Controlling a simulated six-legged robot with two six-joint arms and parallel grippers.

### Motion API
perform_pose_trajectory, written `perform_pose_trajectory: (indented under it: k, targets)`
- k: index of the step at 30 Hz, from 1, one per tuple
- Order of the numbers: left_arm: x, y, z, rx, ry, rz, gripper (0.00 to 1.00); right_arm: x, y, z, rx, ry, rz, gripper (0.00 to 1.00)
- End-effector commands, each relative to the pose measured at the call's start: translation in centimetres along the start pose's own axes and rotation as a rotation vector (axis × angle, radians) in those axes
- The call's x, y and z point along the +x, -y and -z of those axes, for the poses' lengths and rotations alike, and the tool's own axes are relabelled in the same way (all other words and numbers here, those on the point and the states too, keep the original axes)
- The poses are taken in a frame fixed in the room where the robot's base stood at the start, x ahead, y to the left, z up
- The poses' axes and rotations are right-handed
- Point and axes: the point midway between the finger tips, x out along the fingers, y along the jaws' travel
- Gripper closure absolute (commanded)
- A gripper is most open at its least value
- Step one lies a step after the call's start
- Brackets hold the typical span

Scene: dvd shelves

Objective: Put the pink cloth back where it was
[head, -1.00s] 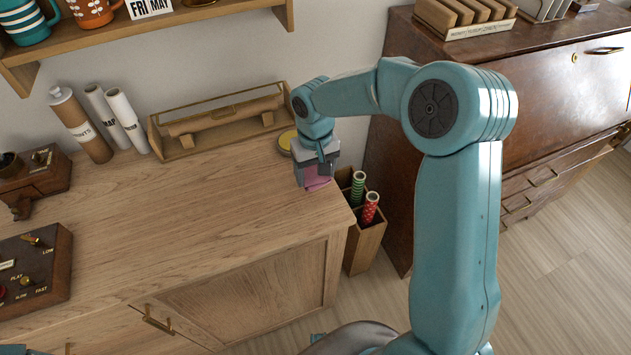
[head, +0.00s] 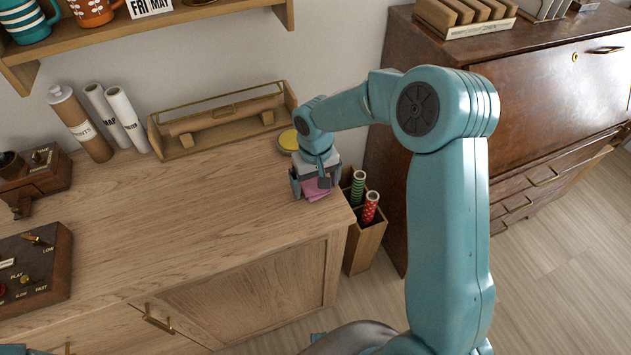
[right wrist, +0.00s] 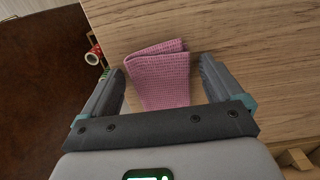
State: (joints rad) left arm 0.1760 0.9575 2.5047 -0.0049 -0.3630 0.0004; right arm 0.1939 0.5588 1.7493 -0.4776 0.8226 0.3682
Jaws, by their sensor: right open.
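The pink cloth (head: 316,190) lies folded on the wooden cabinet top, near its right front corner. In the right wrist view the cloth (right wrist: 160,78) lies between the open fingers, with clear space on both sides, and its near end is hidden by the gripper body. My right gripper (head: 314,190) is open just above the cloth, pointing down; its two fingers also show in the right wrist view (right wrist: 162,88).
A yellow round-topped item (head: 288,140) stands just behind the gripper, beside a wooden rack (head: 175,150). A holder with wrapped rolls (head: 365,245) stands off the cabinet's right edge.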

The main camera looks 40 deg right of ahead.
Motion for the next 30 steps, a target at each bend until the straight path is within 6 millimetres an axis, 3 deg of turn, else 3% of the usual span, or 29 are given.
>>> perform_pose_trajectory:
  k: [5,15,21,30]
  targets:
    - [-0.3,-0.1,0.0,0.000,0.000,0.000,0.36,-0.8,0.0,0.1,0.000,-0.003,0.000,0.06]
    - [0.2,0.1,0.0,0.000,0.000,0.000,0.36,-8.3,0.0,0.1,0.001,-0.007,0.001,0.06]
    - [0.2,0.1,0.0,0.000,0.000,0.000,0.36,-11.5,0.0,0.1,0.000,-0.003,0.001,0.06]
    - [0.2,0.1,0.0,0.000,0.000,0.000,0.36,-12.4,0.0,0.0,0.000,0.001,0.000,0.06]
